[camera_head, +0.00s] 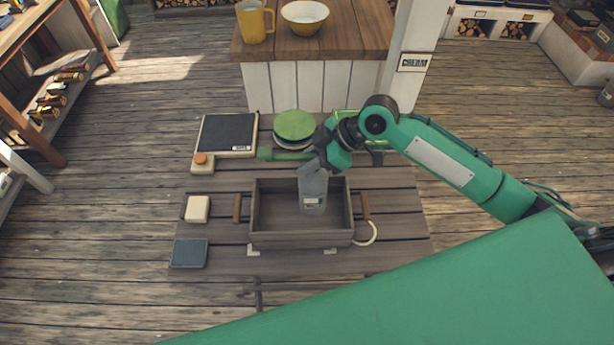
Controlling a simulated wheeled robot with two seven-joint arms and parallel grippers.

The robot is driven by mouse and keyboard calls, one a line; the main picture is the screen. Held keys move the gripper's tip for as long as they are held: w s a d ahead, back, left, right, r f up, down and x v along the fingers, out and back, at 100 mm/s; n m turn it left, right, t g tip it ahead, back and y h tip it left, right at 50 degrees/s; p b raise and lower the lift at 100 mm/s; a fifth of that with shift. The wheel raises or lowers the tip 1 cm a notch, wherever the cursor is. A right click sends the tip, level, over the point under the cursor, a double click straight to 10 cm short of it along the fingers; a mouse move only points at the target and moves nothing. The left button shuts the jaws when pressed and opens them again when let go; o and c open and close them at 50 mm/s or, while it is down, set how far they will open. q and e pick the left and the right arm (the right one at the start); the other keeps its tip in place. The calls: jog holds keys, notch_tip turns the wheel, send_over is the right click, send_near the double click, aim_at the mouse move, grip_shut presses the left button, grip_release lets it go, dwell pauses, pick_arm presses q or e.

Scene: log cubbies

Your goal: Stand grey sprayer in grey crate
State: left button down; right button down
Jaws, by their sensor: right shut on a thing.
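The grey sprayer (313,187) is a translucent grey bottle with a small pale label near its bottom. It is roughly upright over the inside of the grey crate (300,240), toward the crate's back right. I cannot tell whether its base touches the crate floor. My right gripper (318,163) comes in from the right and is shut on the sprayer's top, hiding its head. The crate is an open box on a low slatted table, and the rest of its inside looks empty. My left gripper is out of view.
Behind the crate are a dark scale-like board (228,133) and a green round lidded thing (294,125). A cream block (197,209) and a dark slate square (188,253) lie left of the crate. A counter (335,35) with a yellow mug (255,21) stands behind.

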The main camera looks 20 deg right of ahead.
aim_at(307, 181)
notch_tip(307, 181, down, 7)
jog(key=shift+r+p, duration=0.2)
jog(key=shift+p, duration=0.4)
jog(key=shift+f, duration=0.3)
jog(key=c, duration=1.3)
grip_release()
jog(key=shift+f, duration=0.1)
jog(key=shift+o, duration=0.2)
